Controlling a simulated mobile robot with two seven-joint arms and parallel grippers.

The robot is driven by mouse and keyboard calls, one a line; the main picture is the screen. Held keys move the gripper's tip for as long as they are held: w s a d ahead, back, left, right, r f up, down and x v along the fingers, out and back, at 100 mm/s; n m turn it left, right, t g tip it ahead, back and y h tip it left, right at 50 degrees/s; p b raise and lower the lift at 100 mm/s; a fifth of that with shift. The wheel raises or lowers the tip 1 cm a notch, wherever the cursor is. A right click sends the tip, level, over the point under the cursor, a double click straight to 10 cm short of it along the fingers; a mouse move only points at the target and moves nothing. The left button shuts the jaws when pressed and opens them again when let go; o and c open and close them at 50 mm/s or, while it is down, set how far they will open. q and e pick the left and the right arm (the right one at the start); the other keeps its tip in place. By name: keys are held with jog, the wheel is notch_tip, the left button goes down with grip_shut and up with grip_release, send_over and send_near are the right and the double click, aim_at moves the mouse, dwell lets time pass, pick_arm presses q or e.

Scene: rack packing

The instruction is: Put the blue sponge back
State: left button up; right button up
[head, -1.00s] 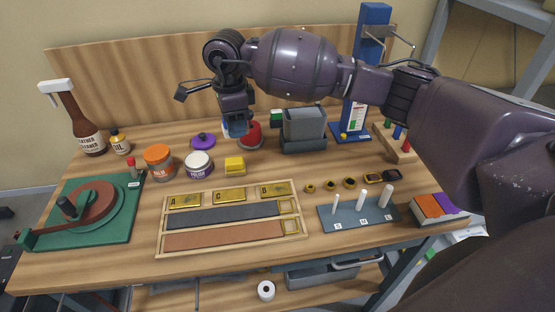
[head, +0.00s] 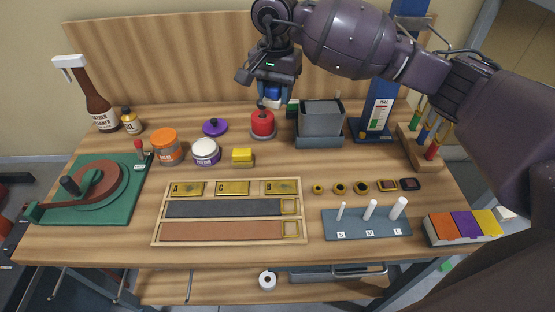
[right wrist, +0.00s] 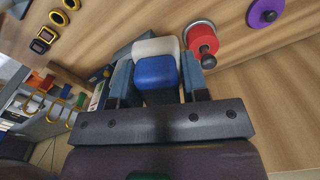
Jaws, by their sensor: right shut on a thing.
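The blue sponge (head: 273,93) is held between the fingers of my right gripper (head: 274,97), above the bench and behind the red pot. In the right wrist view the sponge (right wrist: 156,72) shows a blue near part and a white far part, with a finger of the gripper (right wrist: 156,80) on each side. The red pot (head: 262,126) with its dark knob stands close by, and it also shows in the right wrist view (right wrist: 202,40). My left gripper is in neither view.
A grey bin (head: 320,118) stands right of the gripper, beside a blue upright stand (head: 380,105). A purple lid (head: 215,127), a white jar (head: 206,153) and an orange jar (head: 166,147) stand to the left. The bench top (head: 310,162) is bare in front of the bin.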

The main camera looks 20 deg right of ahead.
jog(key=p, duration=0.1)
send_over(276, 162)
notch_tip(276, 162, down, 15)
jog(key=shift+s+f, duration=0.1)
jog(key=shift+f, duration=2.4)
jog(key=shift+f, duration=0.15)
jog(key=o, duration=0.8)
jog(key=shift+o, duration=0.5)
